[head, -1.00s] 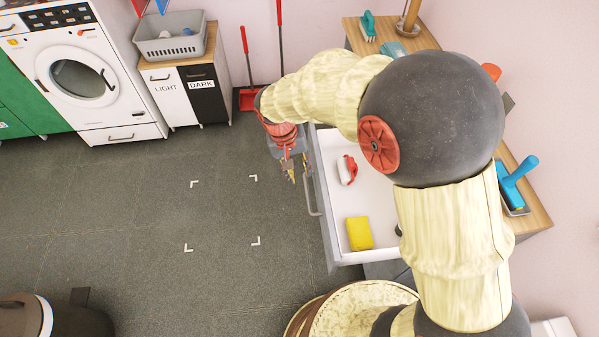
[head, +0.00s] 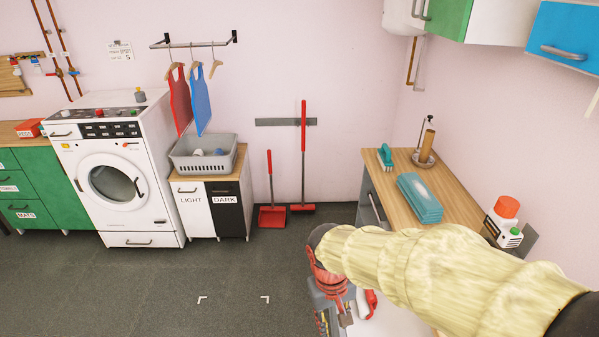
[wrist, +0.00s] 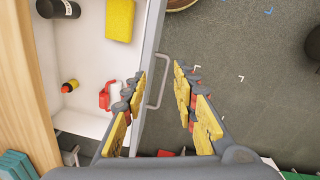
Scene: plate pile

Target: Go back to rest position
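My gripper (wrist: 160,72) is open and empty in the wrist view, its two yellow-padded fingers spread apart. It hangs over the front of an open white drawer (wrist: 85,82), and the drawer handle (wrist: 159,88) shows between the fingers. In the head view my gripper (head: 335,318) is at the lower middle, partly cut off by the bottom edge. My arm stretches in from the right and hides much of the drawer.
The dark floor (head: 150,290) to the left is clear.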

